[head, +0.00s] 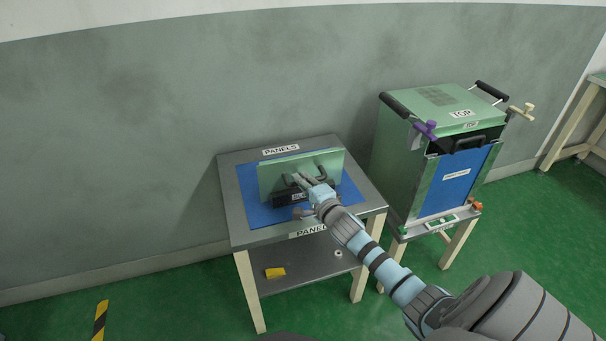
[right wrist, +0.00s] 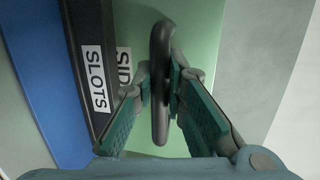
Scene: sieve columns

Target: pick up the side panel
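The side panel (head: 272,175) is a light green plate with a black handle. It stands upright in a black holder marked SLOTS on the panels table. In the right wrist view the panel (right wrist: 195,30) shows the letters SID, and its black bar handle (right wrist: 160,115) stands between my fingers. My right gripper (head: 304,181) reaches the handle from the front right. Its finger pads (right wrist: 161,88) lie close against both sides of the handle, and it looks shut on it. My left gripper is not in view.
The panels table (head: 240,232) has a blue mat (head: 252,212) and a lower shelf with a yellow item (head: 275,273). A green sieve cabinet (head: 402,150) with a blue front and a purple clamp (head: 427,129) stands at right. Green floor is open at left.

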